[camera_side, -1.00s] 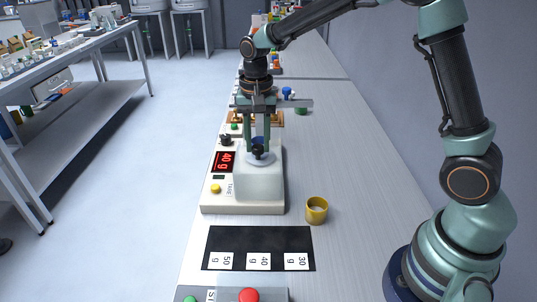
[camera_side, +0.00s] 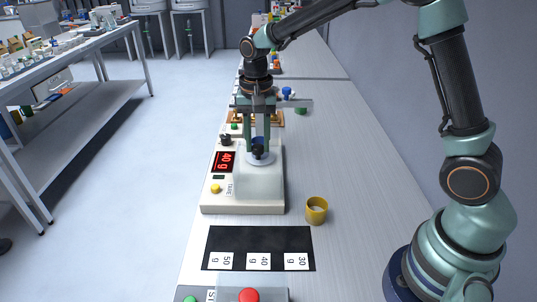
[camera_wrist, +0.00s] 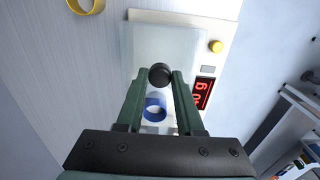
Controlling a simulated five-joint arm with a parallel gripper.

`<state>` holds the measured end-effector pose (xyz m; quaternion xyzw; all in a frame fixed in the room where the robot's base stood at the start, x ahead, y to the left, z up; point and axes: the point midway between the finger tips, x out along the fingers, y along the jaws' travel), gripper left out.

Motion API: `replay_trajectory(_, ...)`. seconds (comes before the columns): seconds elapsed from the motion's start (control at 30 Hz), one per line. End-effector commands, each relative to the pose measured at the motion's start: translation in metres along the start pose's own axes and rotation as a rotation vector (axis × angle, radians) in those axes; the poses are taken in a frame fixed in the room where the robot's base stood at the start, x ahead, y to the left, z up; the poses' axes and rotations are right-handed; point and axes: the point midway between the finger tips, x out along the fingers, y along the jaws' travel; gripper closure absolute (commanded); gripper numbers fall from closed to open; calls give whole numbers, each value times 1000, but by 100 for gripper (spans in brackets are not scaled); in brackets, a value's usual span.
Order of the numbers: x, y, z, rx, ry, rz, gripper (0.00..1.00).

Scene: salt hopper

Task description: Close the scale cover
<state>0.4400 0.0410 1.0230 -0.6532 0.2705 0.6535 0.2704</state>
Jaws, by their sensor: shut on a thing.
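The scale (camera_side: 209,207) is a cream box on the bench with a red display (camera_side: 225,161) reading 40 g. A clear, frosted cover (camera_side: 258,186) lies over its front part; it also shows in the wrist view (camera_wrist: 140,42). The cover has a black knob (camera_side: 257,153). My gripper (camera_side: 258,148) points down and its fingers are shut on this knob (camera_wrist: 159,75). A blue ring-shaped cup (camera_wrist: 155,108) shows between my fingers in the wrist view, on the pale round pan. Whether the cover's edge is fully seated is unclear.
A yellow cup (camera_side: 316,210) stands just right of the scale. A black mat (camera_side: 260,241) with weight labels lies in front, then a panel with a red button (camera_side: 249,295). Wooden racks and small coloured items stand behind the scale.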

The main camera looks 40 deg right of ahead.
Motion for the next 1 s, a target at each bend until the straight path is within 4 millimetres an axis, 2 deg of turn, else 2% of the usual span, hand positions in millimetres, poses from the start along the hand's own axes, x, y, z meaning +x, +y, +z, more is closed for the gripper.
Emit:
replay_trajectory(0.23,-1,0,-1,0,1,-1,100)
replay_trajectory(0.33,-1,0,-10,2,1,-1,100)
replay_trajectory(0.7,-1,-1,-80,4,3,-3,100)
replay_trajectory(1.0,-2,-1,-118,1,5,-4,100)
